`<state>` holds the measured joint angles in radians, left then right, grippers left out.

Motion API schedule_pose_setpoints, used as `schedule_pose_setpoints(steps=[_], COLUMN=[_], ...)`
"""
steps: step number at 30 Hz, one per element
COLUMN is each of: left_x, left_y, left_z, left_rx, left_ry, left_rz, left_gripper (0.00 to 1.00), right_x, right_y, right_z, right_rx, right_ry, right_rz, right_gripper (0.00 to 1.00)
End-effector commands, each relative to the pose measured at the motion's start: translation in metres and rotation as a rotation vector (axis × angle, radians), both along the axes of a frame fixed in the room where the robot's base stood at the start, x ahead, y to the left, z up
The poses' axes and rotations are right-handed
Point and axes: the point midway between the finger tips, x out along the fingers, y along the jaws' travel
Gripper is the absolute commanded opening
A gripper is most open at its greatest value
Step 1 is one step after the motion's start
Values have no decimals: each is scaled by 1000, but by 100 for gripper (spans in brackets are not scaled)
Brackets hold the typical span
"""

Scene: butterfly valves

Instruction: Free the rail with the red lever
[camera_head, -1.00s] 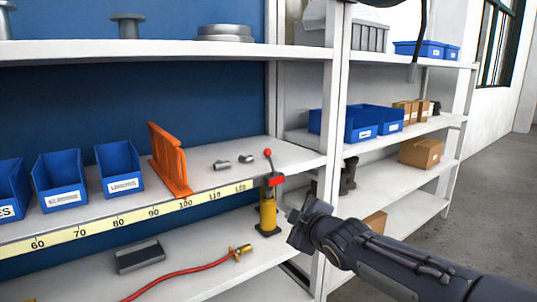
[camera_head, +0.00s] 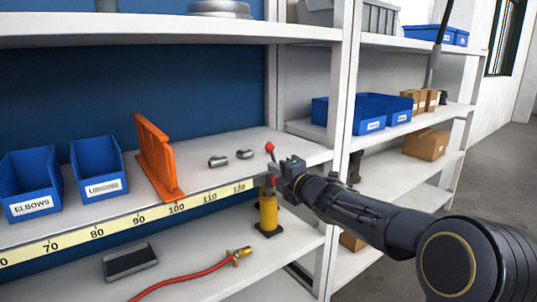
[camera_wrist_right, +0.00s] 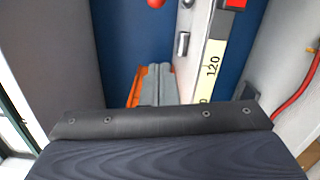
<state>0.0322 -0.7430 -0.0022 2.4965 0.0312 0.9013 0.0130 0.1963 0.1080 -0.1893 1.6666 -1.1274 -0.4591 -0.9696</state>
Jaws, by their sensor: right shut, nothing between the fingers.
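The rail (camera_head: 158,209) carries a yellow measuring scale along the shelf's front edge; it also shows in the right wrist view (camera_wrist_right: 208,67). The lever's red ball knob (camera_head: 270,147) stands up near the rail's right end, above a yellow cylinder (camera_head: 267,212). A red knob also shows at the top of the right wrist view (camera_wrist_right: 155,3). My right gripper (camera_head: 289,168) is shut and empty, just right of the lever, covering part of its lower end and red body. I cannot tell whether they touch. My left gripper is out of view.
An orange divider (camera_head: 157,160) and two small grey fittings (camera_head: 231,159) are on the shelf behind the rail. Blue bins (camera_head: 98,170) stand to the left. A red hose (camera_head: 190,273) and a dark block (camera_head: 130,261) lie on the shelf below. A white upright (camera_head: 341,90) stands to the right.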

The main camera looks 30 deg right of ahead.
Motion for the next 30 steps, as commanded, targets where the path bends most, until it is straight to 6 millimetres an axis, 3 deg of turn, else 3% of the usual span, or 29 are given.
schedule_pose_setpoints(steps=[12,15,19,30], left_x=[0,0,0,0], left_y=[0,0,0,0], left_z=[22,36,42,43], left_rx=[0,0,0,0], left_ry=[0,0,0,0], left_rz=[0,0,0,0], left_gripper=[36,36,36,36], right_x=[88,89,92,94], right_y=[4,-17,-29,-36], right_z=[2,8,8,7], right_rx=[2,-1,1,2], right_ry=[1,1,1,-1], right_rz=[2,-4,-2,1], right_gripper=[0,0,0,0])
